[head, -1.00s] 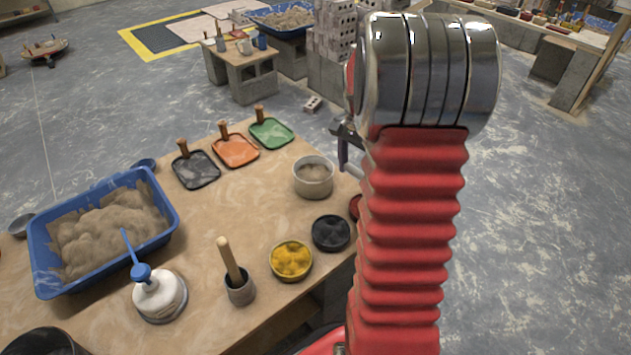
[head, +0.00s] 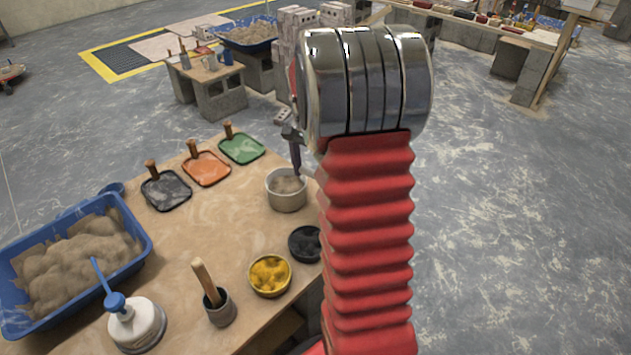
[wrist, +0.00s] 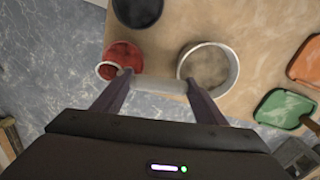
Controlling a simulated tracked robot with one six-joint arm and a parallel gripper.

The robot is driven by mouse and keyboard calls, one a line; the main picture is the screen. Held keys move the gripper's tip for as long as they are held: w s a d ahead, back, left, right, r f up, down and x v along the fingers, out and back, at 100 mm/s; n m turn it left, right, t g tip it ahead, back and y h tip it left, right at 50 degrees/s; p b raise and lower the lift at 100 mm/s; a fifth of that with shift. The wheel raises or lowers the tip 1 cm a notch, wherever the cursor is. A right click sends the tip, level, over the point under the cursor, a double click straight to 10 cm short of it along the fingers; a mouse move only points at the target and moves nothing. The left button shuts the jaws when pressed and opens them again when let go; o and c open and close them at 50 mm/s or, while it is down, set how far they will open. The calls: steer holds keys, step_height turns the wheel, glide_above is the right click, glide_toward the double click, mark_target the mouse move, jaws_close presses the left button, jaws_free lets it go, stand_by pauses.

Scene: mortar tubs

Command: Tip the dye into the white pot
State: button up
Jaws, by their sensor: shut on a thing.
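The white pot (head: 287,200), holding tan mix, stands at the table's right edge in the head view. It also shows in the wrist view (wrist: 234,78), right of centre. A red dye dish (wrist: 127,52) is left of it; my arm hides it in the head view. My gripper (wrist: 158,78) is shut on a small scoop (wrist: 160,86), whose pale handle lies between the fingertips. Its small bowl, with red in it, shows at the left finger, overlapping the dish's near edge in the picture. Its height above the dish is unclear. One finger overlaps the pot's rim in the head view.
Black (head: 304,243) and yellow (head: 269,275) dye dishes and a cup with a wooden-handled tool (head: 220,310) stand in front of the pot. Green (head: 241,148), orange (head: 206,168) and grey (head: 166,190) trays lie behind. A blue tub (head: 130,240) is left.

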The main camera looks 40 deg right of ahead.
steer(key=w+a+r+n, duration=0.4)
steer(key=w+a, duration=0.2)
steer(key=a, duration=0.3)
steer(key=w+a+r+n, duration=0.4)
steer(key=w+a, duration=0.2)
steer(key=a, duration=0.4)
steer(key=w+a+r+n, duration=0.4)
steer(key=w+a, duration=0.1)
steer(key=a, duration=0.5)
steer(key=shift+w+t+h, duration=0.3)
steer(key=shift+w, duration=0.1)
